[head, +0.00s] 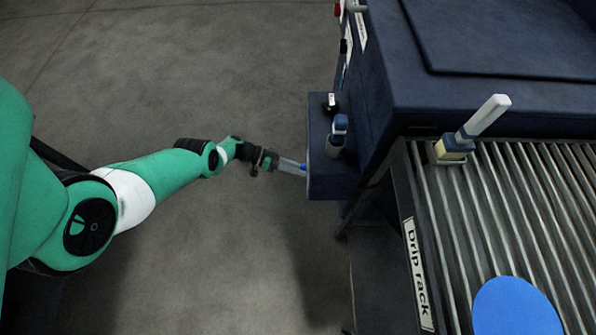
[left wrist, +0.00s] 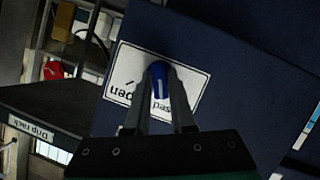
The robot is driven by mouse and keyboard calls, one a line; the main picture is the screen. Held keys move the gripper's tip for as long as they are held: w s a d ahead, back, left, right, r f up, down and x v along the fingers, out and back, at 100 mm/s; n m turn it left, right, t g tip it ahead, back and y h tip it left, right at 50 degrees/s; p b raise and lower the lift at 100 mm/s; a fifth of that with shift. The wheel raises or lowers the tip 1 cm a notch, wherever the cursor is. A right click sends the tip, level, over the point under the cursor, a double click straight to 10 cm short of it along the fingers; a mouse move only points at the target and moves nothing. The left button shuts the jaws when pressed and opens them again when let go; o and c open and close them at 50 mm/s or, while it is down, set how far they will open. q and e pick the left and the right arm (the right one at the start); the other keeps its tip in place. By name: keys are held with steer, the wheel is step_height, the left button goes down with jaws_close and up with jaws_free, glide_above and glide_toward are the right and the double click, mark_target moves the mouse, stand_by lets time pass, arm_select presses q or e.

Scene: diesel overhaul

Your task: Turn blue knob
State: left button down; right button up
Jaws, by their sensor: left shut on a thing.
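The blue knob (left wrist: 159,80) sits on a white label with black lettering (left wrist: 128,72) on the dark blue machine face. My left gripper (left wrist: 160,92) is shut on the knob, with one finger on each side of it in the left wrist view. A pale line shows on the knob's face. In the head view my left arm reaches in from the left, and its gripper (head: 292,167) meets the side of the dark blue box (head: 330,182). Only a small bit of blue shows there between the fingertips. My right gripper is not in view.
A spray bottle (head: 337,135) and a small dark item with a white top (head: 331,103) stand on the box. A drip rack (head: 480,215) to the right holds a brush (head: 468,137) and a blue disc (head: 514,307). The floor left of the box is clear.

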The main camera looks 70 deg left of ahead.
arm_select(q)
steer(key=shift+a+f+n+h+b, duration=0.15)
steer(key=shift+n+h+b, duration=0.55)
steer(key=shift+n+b, duration=0.35)
steer(key=c, duration=0.8)
jaws_free()
steer(key=shift+o, duration=0.2)
steer(key=v, duration=1.1)
steer(key=shift+s+a+r, duration=0.15)
steer(key=shift+s+r, duration=0.05)
steer(key=shift+r, duration=0.1)
